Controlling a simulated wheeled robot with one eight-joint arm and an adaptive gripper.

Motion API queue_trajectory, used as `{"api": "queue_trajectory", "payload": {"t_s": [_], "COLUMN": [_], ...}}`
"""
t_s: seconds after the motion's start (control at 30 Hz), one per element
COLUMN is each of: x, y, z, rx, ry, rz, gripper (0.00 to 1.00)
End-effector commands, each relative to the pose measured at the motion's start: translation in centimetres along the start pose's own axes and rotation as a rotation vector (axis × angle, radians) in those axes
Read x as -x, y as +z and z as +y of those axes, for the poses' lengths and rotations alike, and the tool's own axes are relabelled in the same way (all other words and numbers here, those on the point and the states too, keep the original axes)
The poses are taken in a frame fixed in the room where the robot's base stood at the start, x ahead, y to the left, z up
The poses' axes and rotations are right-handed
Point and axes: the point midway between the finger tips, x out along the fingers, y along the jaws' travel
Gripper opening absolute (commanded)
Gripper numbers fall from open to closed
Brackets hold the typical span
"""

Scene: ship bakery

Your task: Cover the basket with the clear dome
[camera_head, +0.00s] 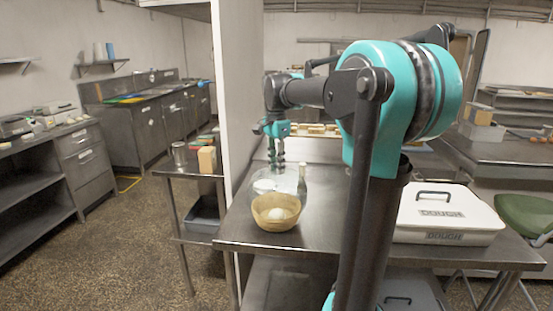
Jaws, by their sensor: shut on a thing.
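The basket (262,224) is a round tan bowl shape near the left front corner of the steel table. A pale round ball (277,214) lies inside it, and its top is uncovered. My gripper (276,166) points down above the table, behind the basket. The clear dome (289,184) shows as a faint see-through shape just below my gripper, behind the basket. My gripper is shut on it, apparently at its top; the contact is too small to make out. I cannot tell whether the dome's rim touches the table.
A small white dish (263,186) stands behind the basket. A slim bottle (302,180) stands close to the dome's right. A white dough box (447,213) fills the table's right. My arm hides the middle. A wall edge (238,90) rises at the table's left.

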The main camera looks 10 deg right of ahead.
Motion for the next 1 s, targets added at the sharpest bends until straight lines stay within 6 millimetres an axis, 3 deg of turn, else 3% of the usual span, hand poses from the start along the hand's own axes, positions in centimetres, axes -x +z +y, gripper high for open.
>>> {"api": "queue_trajectory", "payload": {"t_s": [0.7, 1.0], "x": [-5.8, -7.2], "y": [0.0, 0.0], "z": [0.0, 0.0], "rx": [0.0, 0.0], "ry": [0.0, 0.0], "rz": [0.0, 0.0], "gripper": [0.0, 0.0]}}
